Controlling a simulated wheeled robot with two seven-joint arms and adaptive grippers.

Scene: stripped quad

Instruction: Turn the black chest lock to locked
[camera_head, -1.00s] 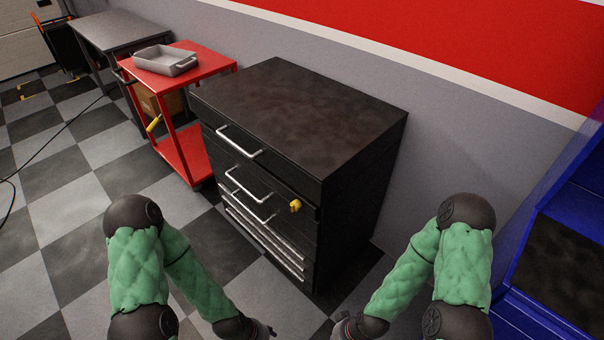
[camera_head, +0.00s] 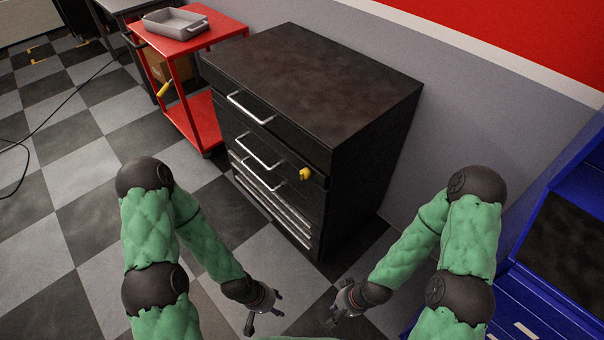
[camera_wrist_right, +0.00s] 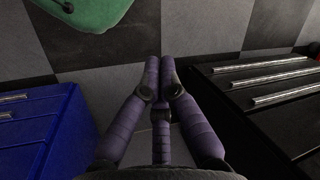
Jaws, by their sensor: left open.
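The black chest (camera_head: 375,150) stands in the middle of the head view, with silver drawer handles on its front. Its yellow lock knob (camera_head: 305,174) sticks out near the right edge of the front face. The knob is small, and I cannot tell its turn position. My left gripper (camera_head: 265,315) is open and empty, low in front of the chest and clear of the knob. My right gripper (camera_head: 342,308) is also low in front, apart from the chest. In the right wrist view its purple fingers (camera_wrist_right: 160,75) point at the floor with nothing visible between them; their opening is unclear.
A red cart (camera_head: 225,29) with a grey tray (camera_head: 176,24) stands left of the chest. Blue cabinet units (camera_head: 548,285) stand at the right, close to my right arm. A grey wall runs behind the chest. The checkered floor in front is clear.

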